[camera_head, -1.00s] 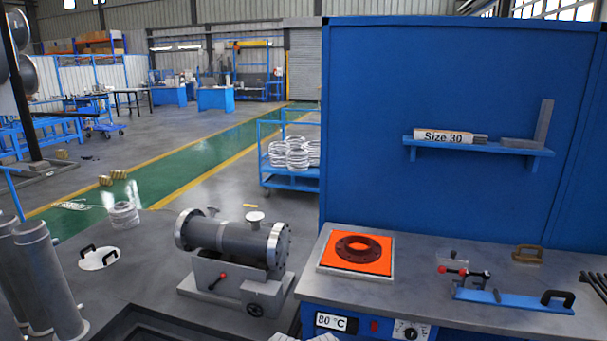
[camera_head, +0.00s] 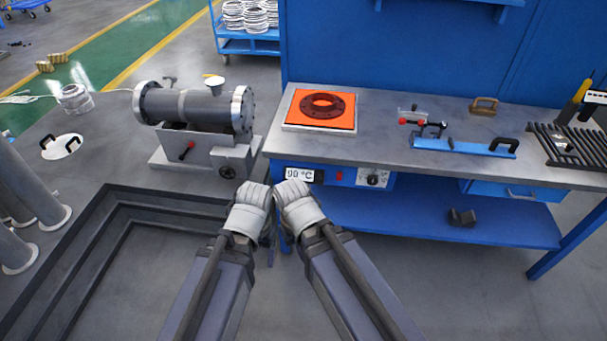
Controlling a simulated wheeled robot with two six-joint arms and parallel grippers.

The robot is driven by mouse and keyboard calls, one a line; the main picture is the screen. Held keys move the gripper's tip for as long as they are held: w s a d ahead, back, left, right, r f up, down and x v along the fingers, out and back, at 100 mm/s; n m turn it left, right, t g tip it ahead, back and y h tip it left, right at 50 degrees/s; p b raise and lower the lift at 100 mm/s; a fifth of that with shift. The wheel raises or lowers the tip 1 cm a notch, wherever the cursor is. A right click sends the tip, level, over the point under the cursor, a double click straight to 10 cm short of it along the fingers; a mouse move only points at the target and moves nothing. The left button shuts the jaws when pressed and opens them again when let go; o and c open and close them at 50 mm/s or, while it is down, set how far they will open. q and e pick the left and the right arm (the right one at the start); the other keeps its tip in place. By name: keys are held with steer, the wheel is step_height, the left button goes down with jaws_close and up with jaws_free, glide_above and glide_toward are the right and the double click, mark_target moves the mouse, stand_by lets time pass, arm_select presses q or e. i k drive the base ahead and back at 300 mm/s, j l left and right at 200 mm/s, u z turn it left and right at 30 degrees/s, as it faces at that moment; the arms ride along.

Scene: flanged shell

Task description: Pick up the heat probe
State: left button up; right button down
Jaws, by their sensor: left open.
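My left gripper (camera_head: 252,205) is at the lower middle, in front of the bench's left end, open and far from the tool. My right gripper (camera_head: 296,205) is close beside it, also far from the tool; its jaws do not show clearly.
An orange hot plate (camera_head: 350,119) bears a dark flange ring (camera_head: 322,105) on the grey bench (camera_head: 385,155). A blue clamp bar (camera_head: 460,146), a brown handle (camera_head: 484,106) and a black slatted rack (camera_head: 570,145) lie to the right. A flanged shell (camera_head: 190,105) sits on a stand at left.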

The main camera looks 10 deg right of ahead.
mark_target(586, 85)
steer(key=z, duration=1.5)
steer(key=i+l, duration=0.5)
steer(key=l, duration=0.15)
steer(key=i+l, duration=0.5)
steer(key=l, duration=0.15)
steer(key=u, duration=1.8)
